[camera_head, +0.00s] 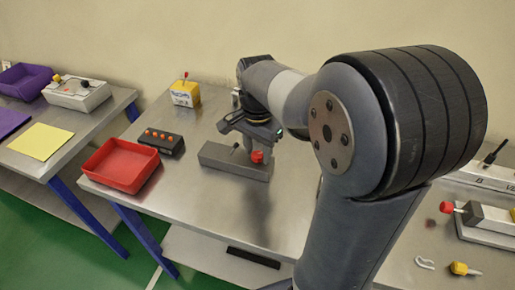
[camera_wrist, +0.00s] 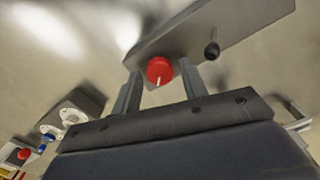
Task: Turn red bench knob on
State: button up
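The red knob (camera_head: 257,157) sits on the front of a grey box (camera_head: 222,157) on the middle bench. In the wrist view the knob (camera_wrist: 159,69) shows a white pointer line. The same grey box (camera_wrist: 215,22) also carries a black-tipped lever (camera_wrist: 212,50). My gripper (camera_wrist: 160,80) is open, its two fingers apart on either side of the knob in the picture. Gaps show between the knob and the fingers, and I see no contact. In the head view my gripper (camera_head: 250,132) hangs over the box, its fingertips hard to make out.
A red tray (camera_head: 103,180), a dark block with orange buttons (camera_head: 162,142) and a yellow box with a red-tipped lever (camera_head: 185,93) stand left on the bench. Another red knob unit (camera_head: 482,220) is on the right. The bench front is clear.

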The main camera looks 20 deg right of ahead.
jog(key=c, duration=0.8)
jog(key=shift+o, duration=0.2)
jog(key=shift+n, duration=0.3)
jog(key=n+p, duration=0.2)
jog(key=n, duration=0.1)
jog(key=shift+r, duration=0.1)
jog(key=n+p, duration=0.1)
jog(key=n, duration=0.4)
jog(key=shift+n+p, duration=0.3)
jog(key=shift+n, duration=0.1)
jog(key=n+p, duration=0.1)
jog(key=n, duration=0.3)
jog(key=shift+n, duration=0.3)
jog(key=shift+n+p, duration=0.35)
jog(key=shift+n, duration=1.55)
